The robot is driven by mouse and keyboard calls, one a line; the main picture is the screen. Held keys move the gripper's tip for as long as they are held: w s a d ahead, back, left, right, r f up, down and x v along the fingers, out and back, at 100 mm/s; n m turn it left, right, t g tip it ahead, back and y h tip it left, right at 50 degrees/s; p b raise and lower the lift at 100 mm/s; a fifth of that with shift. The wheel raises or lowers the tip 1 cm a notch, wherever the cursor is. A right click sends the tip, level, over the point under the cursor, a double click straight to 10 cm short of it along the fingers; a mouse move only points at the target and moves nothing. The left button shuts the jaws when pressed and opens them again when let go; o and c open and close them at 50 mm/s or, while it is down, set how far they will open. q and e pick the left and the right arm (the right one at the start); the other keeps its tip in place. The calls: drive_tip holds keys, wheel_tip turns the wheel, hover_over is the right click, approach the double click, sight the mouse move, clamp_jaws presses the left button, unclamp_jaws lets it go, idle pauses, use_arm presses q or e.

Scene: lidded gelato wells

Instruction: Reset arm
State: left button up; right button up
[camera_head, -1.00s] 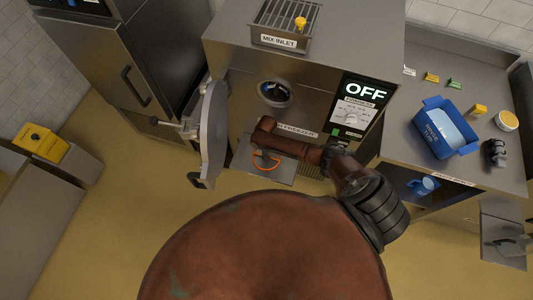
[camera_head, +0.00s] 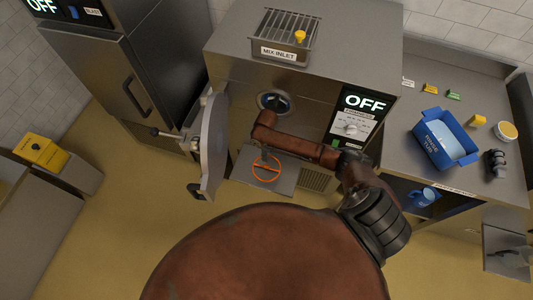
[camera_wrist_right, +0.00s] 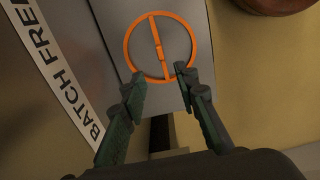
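My right arm reaches forward from the lower right in the head view, in front of the batch freezer (camera_head: 225,60). Its gripper is hidden under the arm in the head view. In the right wrist view my right gripper (camera_wrist_right: 160,82) is open, its two dark fingers apart with nothing between them. An orange ring with a crossbar (camera_wrist_right: 186,30) lies beyond the fingertips on a grey plate; it also shows in the head view (camera_head: 266,169). I cannot tell the distance from fingertips to ring. My left gripper is not in view.
The freezer's round door (camera_head: 212,145) stands swung open at the left, with its handle sticking out. A counter at the right holds a blue tub (camera_head: 443,140), a yellow-topped cup (camera_head: 506,131) and small coloured pieces. A yellow box (camera_head: 42,150) sits far left.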

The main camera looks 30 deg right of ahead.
idle(0.5)
drive_tip(key=s+a+m+t+y, duration=0.2)
drive_tip(key=s+a, duration=0.6)
drive_tip(key=s, duration=0.5)
drive_tip(key=s+d+r+m+t+h, duration=0.1)
drive_tip(key=s+d+r+m, duration=0.2)
drive_tip(key=s+d+r, duration=0.3)
drive_tip(key=s+d+r+m+h, duration=0.25)
drive_tip(key=s+d+r, duration=0.2)
drive_tip(key=s, duration=0.35)
wheel_tip(320, 180, down, 30)
drive_tip(key=s+g+y, duration=0.1)
drive_tip(key=s, duration=0.2)
drive_tip(key=s+f+g, duration=0.1)
drive_tip(key=s+f, duration=1.6)
drive_tip(key=s, duration=0.2)
drive_tip(key=shift+s+a+f+n, duration=0.2)
drive_tip(key=shift+a+f+n, duration=0.1)
drive_tip(key=shift+a+n, duration=0.05)
